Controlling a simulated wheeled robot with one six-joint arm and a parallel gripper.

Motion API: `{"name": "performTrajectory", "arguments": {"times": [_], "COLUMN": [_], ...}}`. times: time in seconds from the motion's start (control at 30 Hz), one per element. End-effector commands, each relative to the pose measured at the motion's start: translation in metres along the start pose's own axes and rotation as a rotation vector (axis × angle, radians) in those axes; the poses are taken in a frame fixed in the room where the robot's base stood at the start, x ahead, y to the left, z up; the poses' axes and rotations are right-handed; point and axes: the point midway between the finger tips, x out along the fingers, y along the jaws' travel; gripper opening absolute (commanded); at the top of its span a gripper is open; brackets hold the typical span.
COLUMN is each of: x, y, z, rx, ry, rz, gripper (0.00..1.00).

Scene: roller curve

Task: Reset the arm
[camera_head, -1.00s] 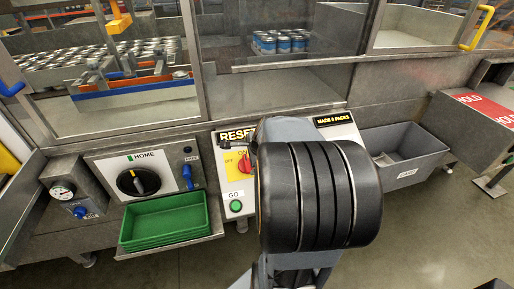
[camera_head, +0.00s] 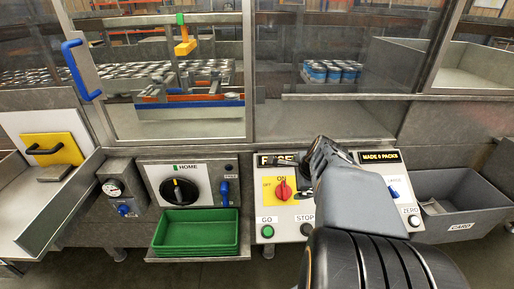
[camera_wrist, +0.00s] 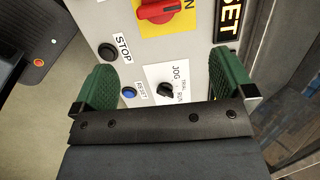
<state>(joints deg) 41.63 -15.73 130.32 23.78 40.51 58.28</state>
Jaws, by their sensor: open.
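My gripper (camera_wrist: 168,92) is open and empty in the wrist view, its two green fingertips wide apart in front of the control panel (camera_wrist: 140,60). Between the fingers show a blue button (camera_wrist: 129,92) labelled like RESET and a black JOG knob (camera_wrist: 167,90). A black button (camera_wrist: 108,51) by the STOP label and the red switch (camera_wrist: 160,11) lie beyond. In the head view my arm covers the middle of the panel. The red switch (camera_head: 283,190) and the green GO button (camera_head: 267,231) show left of the arm; my fingertips are hard to make out there.
A green tray (camera_head: 196,231) sits below the HOME panel (camera_head: 188,186), left of the control panel. A grey bin (camera_head: 461,205) stands to the right. Glazed guard doors with a blue handle (camera_head: 78,71) rise behind. Cans (camera_head: 331,72) stand inside.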

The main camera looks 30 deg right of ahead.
Motion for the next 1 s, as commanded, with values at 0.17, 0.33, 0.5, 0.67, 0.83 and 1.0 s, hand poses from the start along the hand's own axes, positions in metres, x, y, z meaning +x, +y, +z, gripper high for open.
{"name": "performTrajectory", "arguments": {"times": [0.17,0.33,0.5,0.67,0.83,1.0], "x": [0.000,0.001,0.002,-0.007,-0.021,-0.034], "y": [0.000,0.004,0.034,0.066,0.096,0.113], "z": [0.000,0.000,0.007,0.056,0.104,0.139], "rx": [0.000,-0.146,-0.570,-1.182,-1.684,-1.898], "ry": [0.000,-0.002,-0.020,-0.108,-0.189,-0.221], "rz": [0.000,0.019,0.127,0.216,0.240,0.196], "gripper": [1.00,1.00,1.00,1.00,1.00,1.00]}}
